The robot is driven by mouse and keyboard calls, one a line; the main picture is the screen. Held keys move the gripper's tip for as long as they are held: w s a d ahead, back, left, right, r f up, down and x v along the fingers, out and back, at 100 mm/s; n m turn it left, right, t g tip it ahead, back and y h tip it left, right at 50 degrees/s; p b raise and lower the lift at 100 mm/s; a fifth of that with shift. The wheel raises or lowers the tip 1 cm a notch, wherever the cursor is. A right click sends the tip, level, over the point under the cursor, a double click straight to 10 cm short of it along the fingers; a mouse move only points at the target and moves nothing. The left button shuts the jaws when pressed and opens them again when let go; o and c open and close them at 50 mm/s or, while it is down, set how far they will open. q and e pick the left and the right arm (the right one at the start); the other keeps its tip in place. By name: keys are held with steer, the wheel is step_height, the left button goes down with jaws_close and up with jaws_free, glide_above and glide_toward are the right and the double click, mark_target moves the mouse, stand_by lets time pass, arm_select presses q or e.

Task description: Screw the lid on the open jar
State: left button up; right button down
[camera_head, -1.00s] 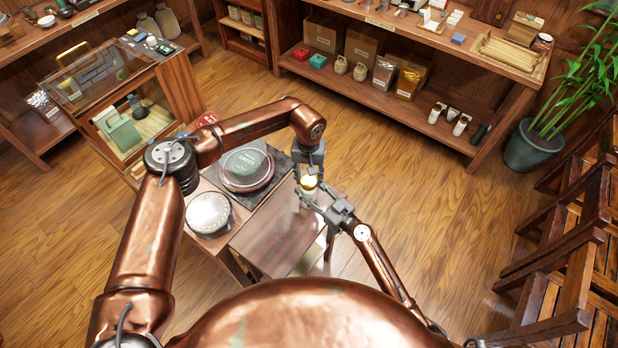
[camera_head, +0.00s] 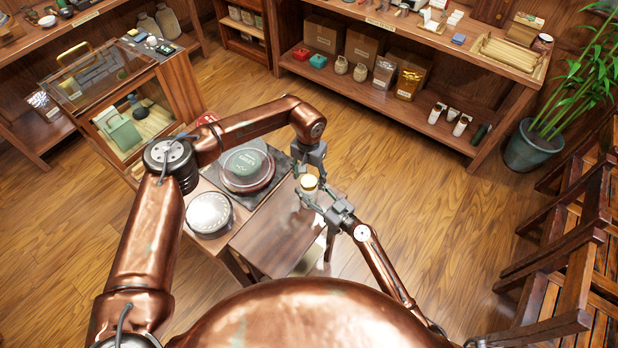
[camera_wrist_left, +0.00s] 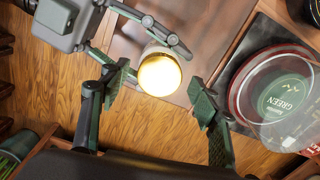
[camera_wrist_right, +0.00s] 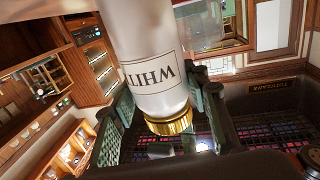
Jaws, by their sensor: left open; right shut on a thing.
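The jar (camera_wrist_right: 150,55) is pale and cloudy, with a "WHITE" label that appears inverted in the right wrist view. My right gripper (camera_head: 318,204) is shut around its body and holds it above the small table. The gold lid (camera_head: 309,182) sits on the jar's mouth; it also shows as a bright disc in the left wrist view (camera_wrist_left: 160,74) and as a gold band in the right wrist view (camera_wrist_right: 169,123). How tight it is cannot be seen. My left gripper (camera_wrist_left: 162,91) is open just above the lid, its fingers apart on either side, with gaps visible.
A round green-labelled tea cake package (camera_head: 246,166) lies on a dark plate on the small table (camera_head: 275,235), beside a round pale silver item (camera_head: 209,213). A glass display case (camera_head: 125,105) stands at left. Shelves (camera_head: 400,90) and a potted plant (camera_head: 530,145) are farther off.

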arm_select(q)
steer(key=shift+r, duration=1.95)
steer(key=shift+c, duration=0.2)
